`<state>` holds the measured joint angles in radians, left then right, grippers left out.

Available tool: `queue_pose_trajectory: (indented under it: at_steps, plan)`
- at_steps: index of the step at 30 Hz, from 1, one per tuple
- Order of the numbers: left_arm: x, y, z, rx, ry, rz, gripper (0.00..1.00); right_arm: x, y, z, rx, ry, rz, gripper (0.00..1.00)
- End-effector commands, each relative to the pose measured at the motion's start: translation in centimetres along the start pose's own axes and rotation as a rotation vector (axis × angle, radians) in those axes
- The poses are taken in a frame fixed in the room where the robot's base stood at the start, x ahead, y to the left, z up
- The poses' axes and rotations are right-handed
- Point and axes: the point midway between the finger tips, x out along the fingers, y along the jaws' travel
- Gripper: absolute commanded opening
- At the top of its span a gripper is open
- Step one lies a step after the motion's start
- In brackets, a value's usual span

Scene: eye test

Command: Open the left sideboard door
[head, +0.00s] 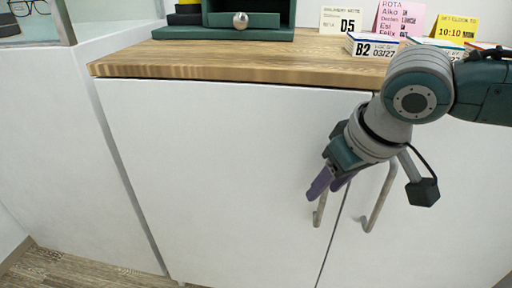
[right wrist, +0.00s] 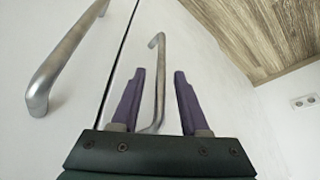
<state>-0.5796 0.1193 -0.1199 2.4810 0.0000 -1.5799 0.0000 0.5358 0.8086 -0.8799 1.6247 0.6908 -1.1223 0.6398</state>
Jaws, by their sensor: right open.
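The left sideboard door (head: 220,170) is a plain white panel and looks closed. Its grey bar handle (head: 319,212) is near its right edge, partly hidden by my right gripper (head: 329,185). My right gripper is open, with purple fingers pointing down at this handle. In the right wrist view, the left door's handle (right wrist: 160,75) shows between the two spread fingers of the right gripper (right wrist: 159,74). I cannot tell whether a finger touches it. My left gripper is not in view.
The right door's handle (head: 379,200) is close to the right of my gripper and large in the right wrist view (right wrist: 62,62). The wooden top (head: 230,62) holds a green drawer box (head: 265,20), cards and labelled boxes (head: 370,46). Floor (head: 75,268) shows lower left.

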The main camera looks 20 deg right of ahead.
Motion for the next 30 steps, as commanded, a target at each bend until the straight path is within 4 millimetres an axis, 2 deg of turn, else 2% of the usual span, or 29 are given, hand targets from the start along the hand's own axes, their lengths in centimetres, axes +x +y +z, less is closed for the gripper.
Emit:
queue_pose_trajectory:
  at_steps: [3,11,23,30]
  plan:
    - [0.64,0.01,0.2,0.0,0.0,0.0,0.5,0.95,-0.04,0.02,0.0,0.0,-0.001,0.45]
    - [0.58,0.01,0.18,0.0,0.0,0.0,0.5,0.96,-0.04,-0.02,-0.001,0.0,-0.001,0.45]
    - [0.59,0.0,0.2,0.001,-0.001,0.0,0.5,0.95,-0.03,-0.01,-0.001,0.0,0.0,0.02]
    - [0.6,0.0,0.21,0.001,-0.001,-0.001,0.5,0.95,-0.03,0.0,-0.001,0.0,0.0,0.0]
